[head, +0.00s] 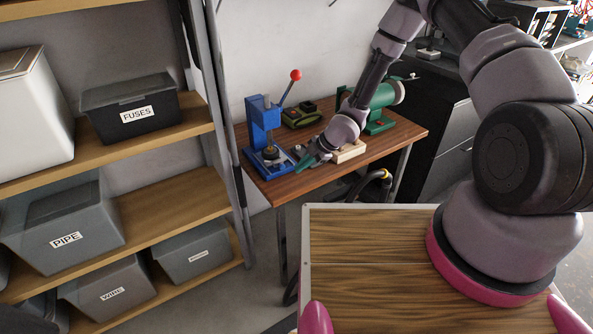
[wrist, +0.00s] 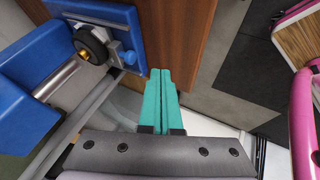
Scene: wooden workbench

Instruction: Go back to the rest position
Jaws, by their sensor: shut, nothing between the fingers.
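My gripper (head: 306,163) has teal fingers and hangs over the wooden workbench (head: 290,188), just right of the blue press. In the wrist view the two teal fingers (wrist: 158,76) lie side by side, shut, with nothing between them. The blue press (head: 262,125) has a lever with a red knob and stands at the left end of the bench. In the wrist view the press (wrist: 107,16) is close on the left of the fingers, and I see a gap between them there.
A green machine (head: 384,98) and a beige block (head: 349,152) are on the bench beside my arm. A dark green item (head: 301,116) lies behind. Shelves with labelled bins, such as the FUSES bin (head: 132,108), stand at left. The floor shows between shelves and bench.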

